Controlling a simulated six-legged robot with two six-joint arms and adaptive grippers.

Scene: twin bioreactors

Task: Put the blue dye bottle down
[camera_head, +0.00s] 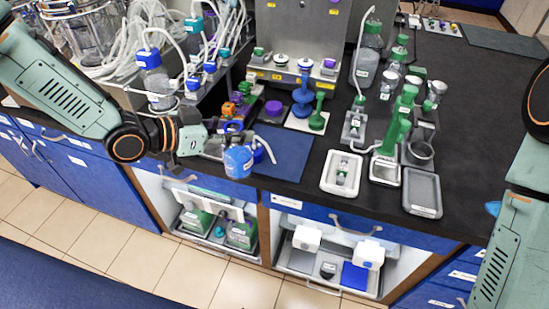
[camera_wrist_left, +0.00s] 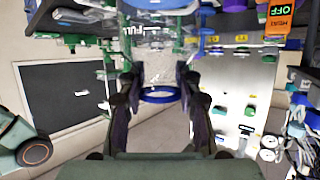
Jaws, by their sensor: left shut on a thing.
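The blue dye bottle (camera_head: 239,161) is a small round bottle with blue contents, at the front edge of the black bench in the head view. My left gripper (camera_head: 222,149) reaches it from the left and is shut on it. In the left wrist view, my left gripper's dark fingers (camera_wrist_left: 159,92) stand on either side of a see-through body with a blue ring (camera_wrist_left: 160,95). I cannot tell whether the bottle's base touches anything. A dark blue mat (camera_head: 290,145) lies on the bench just right of the bottle. My right gripper is out of view.
A rack with orange, green and purple parts (camera_head: 243,103) stands just behind the bottle. Blue and green stands (camera_head: 303,95) are behind the mat. White trays (camera_head: 341,172) lie further right. Tubed bottles (camera_head: 155,80) stand at left. Most of the mat is clear.

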